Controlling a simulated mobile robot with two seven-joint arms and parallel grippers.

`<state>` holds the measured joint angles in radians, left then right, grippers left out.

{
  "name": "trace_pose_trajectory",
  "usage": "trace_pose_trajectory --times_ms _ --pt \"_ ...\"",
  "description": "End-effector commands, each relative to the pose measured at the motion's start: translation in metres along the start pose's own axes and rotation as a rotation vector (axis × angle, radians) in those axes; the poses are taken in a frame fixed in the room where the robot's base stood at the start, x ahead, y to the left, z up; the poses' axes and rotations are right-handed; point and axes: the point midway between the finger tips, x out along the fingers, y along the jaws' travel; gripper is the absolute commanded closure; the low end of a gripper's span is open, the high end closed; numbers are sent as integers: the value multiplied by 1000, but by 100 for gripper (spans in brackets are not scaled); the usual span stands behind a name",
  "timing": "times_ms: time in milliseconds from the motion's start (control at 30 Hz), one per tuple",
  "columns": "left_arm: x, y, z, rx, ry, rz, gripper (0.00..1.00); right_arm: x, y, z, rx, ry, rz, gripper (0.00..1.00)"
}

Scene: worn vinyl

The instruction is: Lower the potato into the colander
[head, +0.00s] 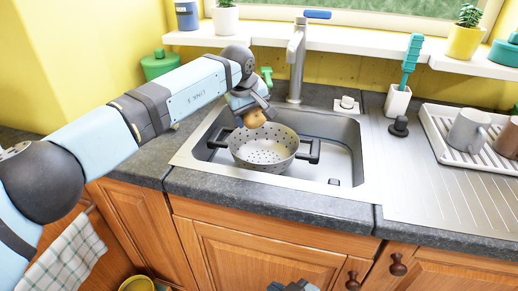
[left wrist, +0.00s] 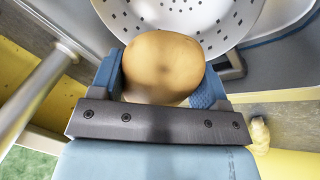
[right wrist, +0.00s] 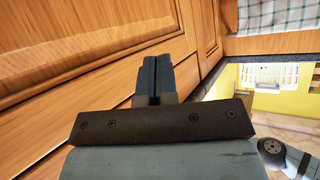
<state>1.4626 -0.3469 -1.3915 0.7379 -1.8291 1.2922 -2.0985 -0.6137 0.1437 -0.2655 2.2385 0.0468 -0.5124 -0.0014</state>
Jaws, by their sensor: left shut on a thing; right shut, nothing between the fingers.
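A grey perforated colander (head: 264,150) with dark handles sits in the sink. The brown potato (head: 253,118) is in my left gripper (head: 256,110), at the colander's back left rim. In the left wrist view the potato (left wrist: 163,64) is between the two blue fingers, with the white, holed colander wall (left wrist: 190,18) beyond it. I cannot tell whether the potato touches the colander. My right gripper shows at the bottom edge of the head view (head: 292,286). In the right wrist view its fingers (right wrist: 156,78) are together and empty, in front of the wooden cabinet doors.
The metal sink (head: 345,165) surrounds the colander, with a tall faucet (head: 297,62) behind it. A white dish rack (head: 440,140) with mugs stands on the drainboard at right. A brush in a white holder (head: 398,100) stands at the back right. The front counter is clear.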

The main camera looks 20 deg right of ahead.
Motion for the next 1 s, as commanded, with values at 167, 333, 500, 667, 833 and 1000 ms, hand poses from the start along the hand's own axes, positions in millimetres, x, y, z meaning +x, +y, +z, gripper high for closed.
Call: trace_pose_trajectory --times_ms 167,333,500,667,833,1000 --pt "5 -2 1 0 0 0 58 2 0 3 1 1 -1 100" --pt "14 -4 3 0 1 0 58 4 0 7 2 1 -1 100" --pt "22 -7 4 0 0 0 58 6 0 12 2 1 -1 100" --pt "30 -9 6 0 0 0 58 9 0 18 3 -1 -2 100" --pt "39 -12 8 0 0 0 58 12 0 25 4 -3 -2 100" --pt "48 -14 10 0 0 0 58 16 0 31 5 -2 -4 100"
